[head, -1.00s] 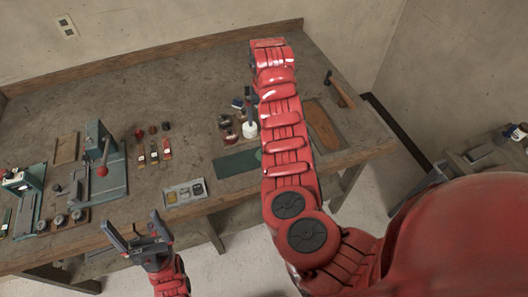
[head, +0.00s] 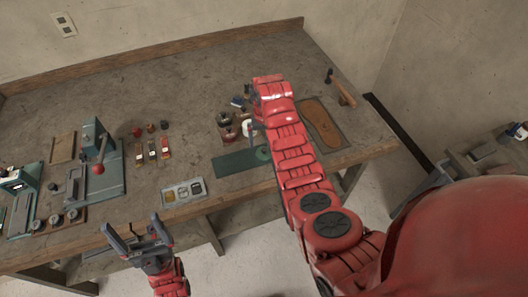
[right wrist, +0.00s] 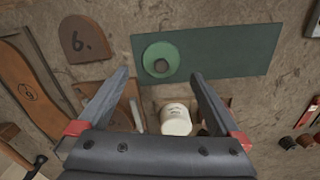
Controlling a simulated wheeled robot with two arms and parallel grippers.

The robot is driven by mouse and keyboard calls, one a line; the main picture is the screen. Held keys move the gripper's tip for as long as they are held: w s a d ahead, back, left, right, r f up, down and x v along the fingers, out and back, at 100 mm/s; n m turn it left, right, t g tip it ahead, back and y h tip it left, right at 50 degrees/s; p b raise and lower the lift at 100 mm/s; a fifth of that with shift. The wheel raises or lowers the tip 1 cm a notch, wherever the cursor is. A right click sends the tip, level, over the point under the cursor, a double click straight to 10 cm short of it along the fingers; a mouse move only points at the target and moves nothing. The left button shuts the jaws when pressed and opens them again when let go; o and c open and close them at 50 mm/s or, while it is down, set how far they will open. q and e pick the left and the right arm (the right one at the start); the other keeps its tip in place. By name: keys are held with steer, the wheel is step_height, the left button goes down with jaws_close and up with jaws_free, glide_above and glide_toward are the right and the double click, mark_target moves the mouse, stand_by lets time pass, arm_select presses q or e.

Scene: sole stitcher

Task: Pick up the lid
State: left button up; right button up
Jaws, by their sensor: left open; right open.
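A round green piece with a dark round centre, which looks like the lid (right wrist: 160,58), lies on the dark green mat (right wrist: 230,50). In the head view the lid (head: 263,154) shows just left of my right arm. My right gripper (right wrist: 158,76) is open and empty above the bench; in its wrist view the lid appears between and just beyond the fingertips. A white labelled pot (right wrist: 176,118) shows between its fingers. In the head view my arm hides most of this gripper. My left gripper (head: 130,224) is open and empty at the bench's front edge.
A brown sole board (head: 322,122) lies right of my right arm. A grey tray (head: 183,192) sits near the front edge. A green press with a red knob (head: 98,168) stands at the left. The back of the bench is clear.

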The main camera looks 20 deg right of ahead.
mark_target(264, 149)
step_height(264, 149, down, 3)
steer(key=shift+f+p, duration=0.15)
steer(key=shift+p, duration=0.75)
steer(key=shift+w+a+f, duration=0.1)
steer(key=shift+w+f, duration=0.05)
steer(key=shift+f, duration=0.5)
steer(key=c, duration=1.4)
steer(key=shift+r, duration=0.1)
